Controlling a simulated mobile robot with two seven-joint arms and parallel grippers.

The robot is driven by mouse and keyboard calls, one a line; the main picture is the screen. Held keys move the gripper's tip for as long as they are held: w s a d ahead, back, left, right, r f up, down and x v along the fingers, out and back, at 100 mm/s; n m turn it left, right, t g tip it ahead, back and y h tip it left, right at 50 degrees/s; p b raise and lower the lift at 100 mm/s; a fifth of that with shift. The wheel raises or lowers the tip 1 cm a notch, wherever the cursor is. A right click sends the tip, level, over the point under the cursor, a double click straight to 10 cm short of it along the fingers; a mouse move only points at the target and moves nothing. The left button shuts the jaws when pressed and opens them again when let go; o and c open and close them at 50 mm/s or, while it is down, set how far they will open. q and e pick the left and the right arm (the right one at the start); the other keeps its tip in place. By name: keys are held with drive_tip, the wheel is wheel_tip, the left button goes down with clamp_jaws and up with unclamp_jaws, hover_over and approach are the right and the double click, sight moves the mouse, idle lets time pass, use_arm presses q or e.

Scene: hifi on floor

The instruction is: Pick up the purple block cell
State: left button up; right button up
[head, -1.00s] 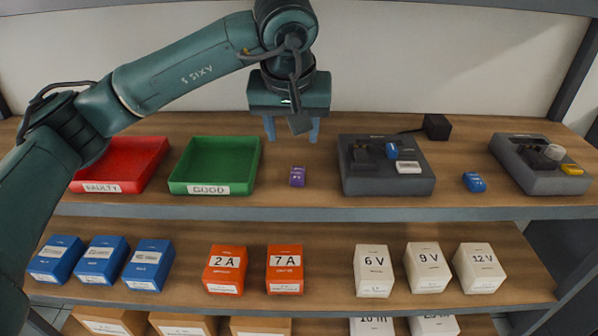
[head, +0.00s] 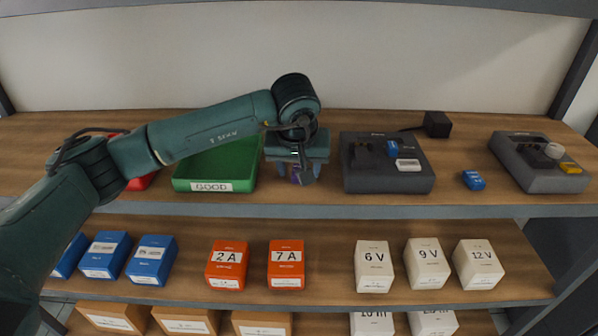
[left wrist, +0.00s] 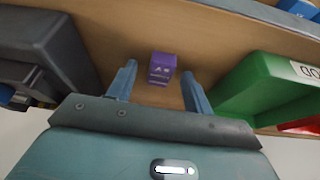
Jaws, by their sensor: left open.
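The purple block cell (left wrist: 162,67) stands on the wooden shelf, between and just beyond the two open fingers in the left wrist view. In the head view only a bit of the purple block (head: 296,177) shows behind my gripper. My left gripper (head: 299,172) is over the block, with its fingers pointing down on either side. It also shows in the left wrist view (left wrist: 159,88), open and empty. The fingers look apart from the block. My right gripper is in no view.
The green GOOD tray (head: 212,165) is just left of my gripper, and a grey device (head: 385,178) is just right. A blue block (head: 474,180) and a second grey device (head: 530,170) lie farther right. A lower shelf holds labelled boxes (head: 286,265).

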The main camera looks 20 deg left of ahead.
use_arm(q)
drive_tip(key=c, duration=1.1)
drive_tip(key=shift+r, duration=0.15)
drive_tip(key=shift+r, duration=0.25)
wheel_tip(320, 180, up, 3)
drive_tip(key=shift+b, duration=0.3)
drive_tip(key=s+d+b, duration=0.1)
drive_tip(key=s, duration=0.5)
drive_tip(key=s+d, duration=0.1)
drive_tip(key=s, duration=0.4)
drive_tip(key=s+d+b, duration=0.1)
drive_tip(key=s+d, duration=0.1)
drive_tip(key=s, duration=0.4)
drive_tip(key=shift+s+f+b, duration=0.15)
drive_tip(key=shift+s+b, duration=0.15)
drive_tip(key=shift+b, duration=0.05)
